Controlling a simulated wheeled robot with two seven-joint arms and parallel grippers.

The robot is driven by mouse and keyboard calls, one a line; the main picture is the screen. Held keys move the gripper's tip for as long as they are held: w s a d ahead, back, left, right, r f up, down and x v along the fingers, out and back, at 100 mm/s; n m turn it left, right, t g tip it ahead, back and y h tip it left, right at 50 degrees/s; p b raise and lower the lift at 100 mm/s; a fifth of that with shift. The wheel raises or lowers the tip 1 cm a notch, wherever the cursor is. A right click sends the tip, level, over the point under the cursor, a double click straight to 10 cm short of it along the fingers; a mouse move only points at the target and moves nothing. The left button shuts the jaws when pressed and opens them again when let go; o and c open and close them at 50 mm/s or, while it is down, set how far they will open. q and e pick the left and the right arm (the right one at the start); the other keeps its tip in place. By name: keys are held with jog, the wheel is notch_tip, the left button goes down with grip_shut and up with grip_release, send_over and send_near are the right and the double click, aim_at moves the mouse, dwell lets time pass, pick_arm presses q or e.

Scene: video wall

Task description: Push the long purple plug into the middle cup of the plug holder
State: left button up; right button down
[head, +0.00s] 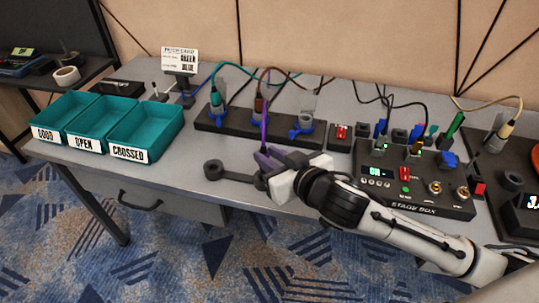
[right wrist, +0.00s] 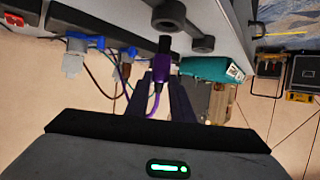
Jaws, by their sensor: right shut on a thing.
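The purple plug (right wrist: 160,70) is held between the fingers of my right gripper (right wrist: 161,96), which is shut on it. Its dark tip points at a round black cup (right wrist: 168,14) of the plug holder; I cannot tell whether they touch. In the head view the purple cable (head: 265,120) rises from my right gripper (head: 264,162). The plug holder (head: 236,175) is a low black bar with round cups, lying near the table's front edge. Its left cup shows clear of the gripper; the gripper and arm hide its right part. My left gripper is not in view.
Behind stands a dark strip (head: 235,126) with teal and brown plugs and blue-collared sockets. Labelled teal bins (head: 152,129) stand left. The stage box (head: 415,190), with knobs and plugs, lies right, beside my arm. The table is clear between bins and plug holder.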

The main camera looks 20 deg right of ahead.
jog(key=shift+f, duration=0.5)
jog(key=shift+f, duration=0.15)
jog(key=shift+f+b, duration=0.3)
jog(key=shift+f, duration=0.25)
dwell(0.6)
jog(key=shift+f, duration=0.4)
jog(key=shift+f+b, duration=0.2)
jog(key=shift+b, duration=0.1)
jog(key=shift+f, duration=0.25)
dwell(0.5)
jog(key=c, duration=1.5)
grip_release()
